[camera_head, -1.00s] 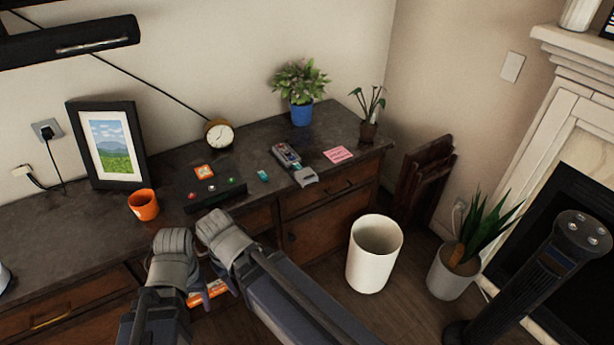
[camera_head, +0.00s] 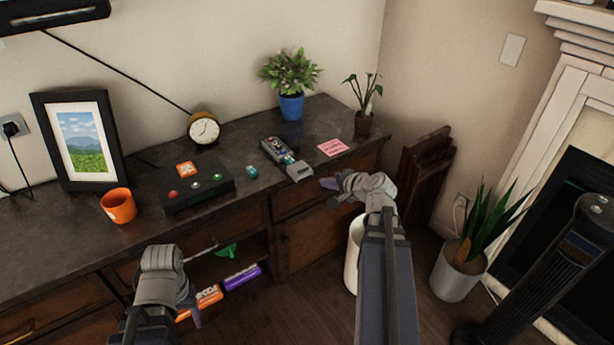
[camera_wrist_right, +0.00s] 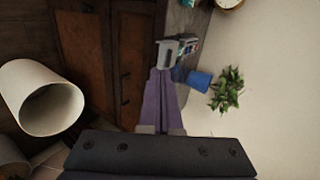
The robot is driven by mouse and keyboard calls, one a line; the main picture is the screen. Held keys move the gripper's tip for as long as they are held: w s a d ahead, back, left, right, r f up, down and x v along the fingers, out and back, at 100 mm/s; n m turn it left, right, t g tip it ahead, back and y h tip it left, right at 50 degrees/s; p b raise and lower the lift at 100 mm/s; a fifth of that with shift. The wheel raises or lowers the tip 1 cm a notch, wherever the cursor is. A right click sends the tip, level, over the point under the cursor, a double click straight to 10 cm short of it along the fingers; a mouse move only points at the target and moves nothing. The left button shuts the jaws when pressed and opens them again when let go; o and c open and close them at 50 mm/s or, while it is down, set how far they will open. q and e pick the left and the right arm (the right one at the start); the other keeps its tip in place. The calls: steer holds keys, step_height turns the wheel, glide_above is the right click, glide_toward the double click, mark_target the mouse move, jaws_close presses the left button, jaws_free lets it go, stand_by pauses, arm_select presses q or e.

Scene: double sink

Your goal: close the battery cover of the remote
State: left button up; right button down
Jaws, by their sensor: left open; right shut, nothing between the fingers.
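The remote (camera_head: 278,150) lies on the dark countertop with its battery bay showing. The grey battery cover (camera_head: 299,171) is at its near end, apart from the bay or slid out; I cannot tell which. In the right wrist view the cover (camera_wrist_right: 168,50) is just past my fingertips, with the remote (camera_wrist_right: 187,52) behind it. My right gripper (camera_head: 328,184) is shut and empty, just right of and nearer than the cover, by the counter's front edge. My left gripper (camera_head: 203,280) is open and empty, low in front of the cabinet shelves.
A teal object (camera_head: 251,171) lies left of the remote, beside a dark box with coloured buttons (camera_head: 198,189). A pink note (camera_head: 332,147) lies to the right. A potted plant (camera_head: 290,80) stands behind. A white bin (camera_head: 352,255) is below my right arm.

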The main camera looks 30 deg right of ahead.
steer(key=d, duration=0.2)
steer(key=b, duration=0.5)
glide_toward(298, 167)
step_height(298, 167, down, 3)
steer(key=shift+w+a+r+m, duration=0.1)
steer(key=shift+w+r+m, duration=0.1)
steer(key=shift+m, duration=0.2)
steer(key=shift+w+a, duration=0.15)
steer(key=shift+w, duration=0.65)
steer(key=w, duration=0.6)
steer(key=shift+w+a, duration=0.15)
steer(key=shift+w, duration=0.1)
